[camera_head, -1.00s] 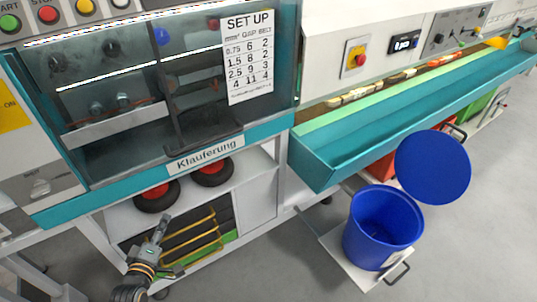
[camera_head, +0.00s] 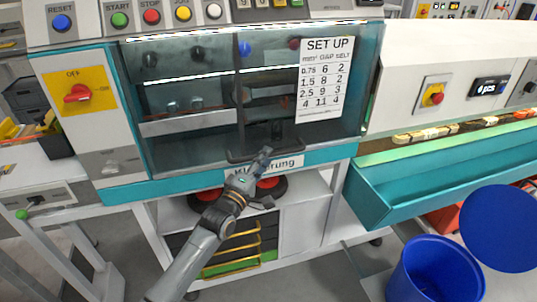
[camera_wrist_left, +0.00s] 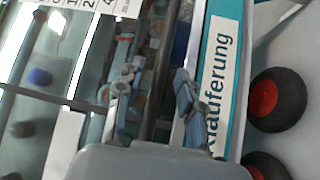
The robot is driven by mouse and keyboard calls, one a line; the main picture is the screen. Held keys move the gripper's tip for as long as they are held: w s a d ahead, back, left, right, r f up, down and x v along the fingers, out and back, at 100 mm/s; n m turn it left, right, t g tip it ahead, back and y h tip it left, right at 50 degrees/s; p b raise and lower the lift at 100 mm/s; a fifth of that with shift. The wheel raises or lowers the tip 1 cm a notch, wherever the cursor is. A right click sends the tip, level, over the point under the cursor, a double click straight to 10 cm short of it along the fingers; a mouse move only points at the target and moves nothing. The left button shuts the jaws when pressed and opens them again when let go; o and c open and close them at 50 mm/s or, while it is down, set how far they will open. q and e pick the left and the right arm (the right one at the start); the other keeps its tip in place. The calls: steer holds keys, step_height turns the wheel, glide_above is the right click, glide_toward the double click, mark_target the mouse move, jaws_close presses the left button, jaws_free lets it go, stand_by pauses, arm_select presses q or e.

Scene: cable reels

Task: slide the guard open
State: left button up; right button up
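The guard (camera_head: 215,128) is a clear pane across the front of the machine, with the white SET UP sheet (camera_head: 326,80) at its right part. A dark handle frame (camera_head: 240,90) stands upright near its middle, with a lower bar close to the bottom edge. My left gripper (camera_head: 268,155) is at that lower bar, in front of the Klauferung label. In the left wrist view, its two fingers (camera_wrist_left: 155,98) are apart, and a dark bar (camera_wrist_left: 163,65) runs between them. Contact cannot be told. My right gripper is in neither view.
A teal trough (camera_head: 440,175) projects at the right. Below it are a blue bin (camera_head: 435,270) and its round blue lid (camera_head: 503,228). Black wheels with red hubs (camera_head: 270,188) sit on the shelf under the label. A control panel with a red switch (camera_head: 78,93) is at the left.

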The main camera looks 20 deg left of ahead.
arm_select(q)
steer(key=shift+x, duration=1.25)
jaws_close()
